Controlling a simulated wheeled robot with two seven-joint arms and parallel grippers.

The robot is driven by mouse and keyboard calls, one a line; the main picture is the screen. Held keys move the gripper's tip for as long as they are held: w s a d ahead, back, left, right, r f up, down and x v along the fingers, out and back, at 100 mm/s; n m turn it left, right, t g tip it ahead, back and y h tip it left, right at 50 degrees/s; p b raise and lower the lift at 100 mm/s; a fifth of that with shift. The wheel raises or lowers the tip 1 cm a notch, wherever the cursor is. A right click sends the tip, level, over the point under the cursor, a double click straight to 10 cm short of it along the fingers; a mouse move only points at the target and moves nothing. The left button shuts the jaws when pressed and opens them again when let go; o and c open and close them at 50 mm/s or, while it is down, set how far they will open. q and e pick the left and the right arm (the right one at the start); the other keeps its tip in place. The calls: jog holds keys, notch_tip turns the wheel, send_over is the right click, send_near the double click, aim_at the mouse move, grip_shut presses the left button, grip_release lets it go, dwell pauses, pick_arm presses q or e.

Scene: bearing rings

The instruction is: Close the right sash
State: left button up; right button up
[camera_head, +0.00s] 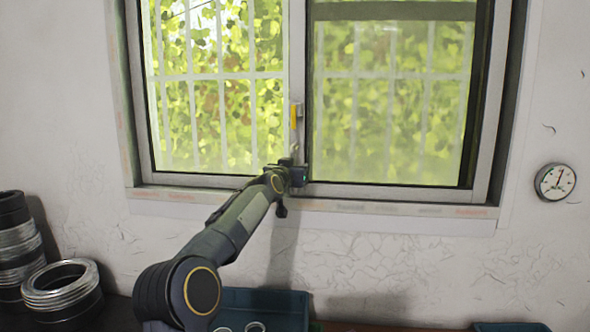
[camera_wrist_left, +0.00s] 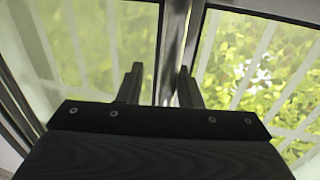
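The window has a left sash (camera_head: 215,85) and a right sash (camera_head: 390,110) in a pale frame. The right sash's glass looks hazier, with a dark band along its right side. A yellow latch or handle (camera_head: 295,116) is on the upright stile where the sashes meet. My left gripper (camera_head: 292,172) is at the foot of this stile, below the handle. In the left wrist view, my left gripper's fingers (camera_wrist_left: 160,80) are apart, with the stile (camera_wrist_left: 172,45) showing between and beyond them. I cannot tell whether they touch it. My right gripper is not in view.
A sill (camera_head: 400,210) runs below the window. A round gauge (camera_head: 555,182) is on the wall at right. Stacked metal rings (camera_head: 62,287) and dark rings (camera_head: 14,235) stand at lower left. A blue bin (camera_head: 280,305) with rings is below my arm.

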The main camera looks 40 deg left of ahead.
pick_arm(q)
jog(key=shift+a, duration=0.1)
jog(key=shift+s, duration=0.15)
jog(key=b+v, duration=0.4)
jog(key=v, duration=0.3)
jog(key=shift+s+d, duration=0.25)
